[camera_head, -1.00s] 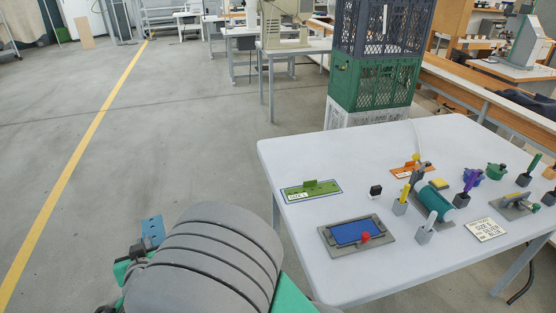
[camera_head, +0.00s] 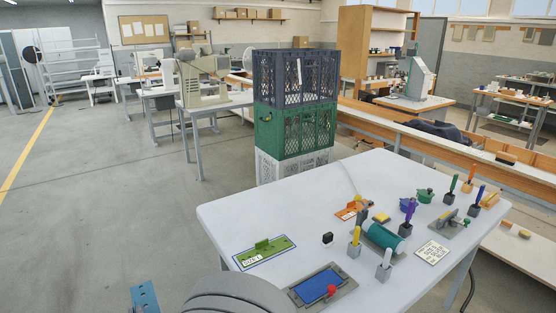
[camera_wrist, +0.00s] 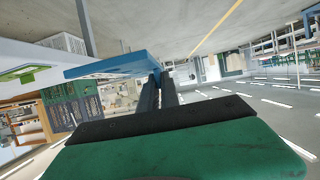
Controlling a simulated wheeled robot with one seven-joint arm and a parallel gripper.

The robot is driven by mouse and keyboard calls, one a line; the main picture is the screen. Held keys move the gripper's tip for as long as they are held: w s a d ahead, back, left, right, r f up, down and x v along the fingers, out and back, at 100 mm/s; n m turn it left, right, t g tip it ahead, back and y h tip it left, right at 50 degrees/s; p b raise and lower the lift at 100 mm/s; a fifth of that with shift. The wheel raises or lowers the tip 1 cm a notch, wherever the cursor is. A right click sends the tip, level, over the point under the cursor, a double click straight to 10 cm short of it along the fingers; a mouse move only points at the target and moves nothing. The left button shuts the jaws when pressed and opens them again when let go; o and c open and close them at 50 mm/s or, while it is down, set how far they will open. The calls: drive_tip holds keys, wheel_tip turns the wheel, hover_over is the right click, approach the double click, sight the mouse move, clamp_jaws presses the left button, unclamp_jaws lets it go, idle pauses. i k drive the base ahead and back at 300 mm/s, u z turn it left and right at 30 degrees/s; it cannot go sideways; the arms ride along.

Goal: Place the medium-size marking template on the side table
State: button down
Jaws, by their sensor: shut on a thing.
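A flat blue marking template (camera_head: 145,298) with small holes shows at the bottom left of the head view. In the wrist view the blue template (camera_wrist: 112,65) is pinched between the dark fingers of my gripper (camera_wrist: 160,82), clear of the white table. My gripper itself is out of the head view. A green template (camera_head: 265,253) lies on a blue-outlined spot at the white table's left edge, and an orange template (camera_head: 349,211) lies farther back. I cannot tell which surface is the side table.
The white table (camera_head: 225,215) holds a blue-pad tray (camera_head: 318,286), a teal roller (camera_head: 384,238), a white sign (camera_head: 432,252) and several coloured-handled tools. Stacked crates (camera_head: 295,130) stand behind it. A sewing-machine table (camera_head: 215,103) stands farther back. The floor at left is open.

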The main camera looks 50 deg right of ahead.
sight(416, 172)
drive_tip(key=i, duration=3.45)
drive_tip(key=z, duration=2.4)
drive_tip(key=i, duration=2.9)
drive_tip(key=z, duration=1.7)
drive_tip(key=i, duration=1.7)
